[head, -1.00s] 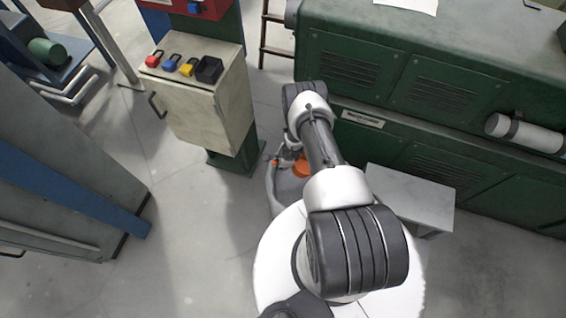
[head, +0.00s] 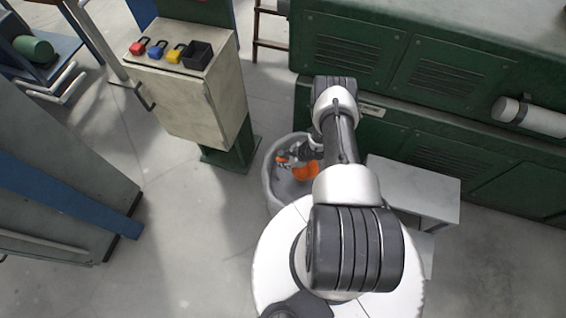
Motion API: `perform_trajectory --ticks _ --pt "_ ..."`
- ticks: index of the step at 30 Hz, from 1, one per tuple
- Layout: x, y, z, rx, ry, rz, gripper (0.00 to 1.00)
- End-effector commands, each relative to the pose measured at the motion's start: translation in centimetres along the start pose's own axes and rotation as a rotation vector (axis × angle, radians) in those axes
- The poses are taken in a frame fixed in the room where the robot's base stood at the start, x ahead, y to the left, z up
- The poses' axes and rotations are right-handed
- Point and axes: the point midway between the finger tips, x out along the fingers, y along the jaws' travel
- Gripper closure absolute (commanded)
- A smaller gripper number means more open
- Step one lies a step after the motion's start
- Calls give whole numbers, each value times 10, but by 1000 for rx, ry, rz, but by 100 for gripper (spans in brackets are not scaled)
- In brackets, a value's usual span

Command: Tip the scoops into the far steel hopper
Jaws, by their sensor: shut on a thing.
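A round grey container (head: 268,181), which may be the steel hopper, stands on the floor just beyond my base, partly hidden by my arm. My gripper (head: 286,158) is small in the view, over the container's opening and partly hidden by my arm links. It is shut on an orange thing (head: 306,172), which looks like a scoop. I cannot tell whether the orange thing is tilted, or what is in it. No other scoop or hopper can be made out clearly.
A beige cabinet (head: 192,103) at upper left bears red, blue and yellow small items and a black box (head: 197,55). A green machine (head: 470,100) fills the right back. A grey low table (head: 412,185) stands right of my arm.

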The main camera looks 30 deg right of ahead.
Motion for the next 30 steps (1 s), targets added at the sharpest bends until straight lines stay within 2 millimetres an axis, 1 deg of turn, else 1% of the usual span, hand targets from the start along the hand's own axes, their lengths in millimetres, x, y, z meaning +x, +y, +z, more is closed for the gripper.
perform_trajectory --ticks 1,3,30 --pt "10 2 -6 0 -1 0 100" --pt "17 3 -10 0 -3 -1 100" --pt "106 18 -68 7 -30 -1 100"
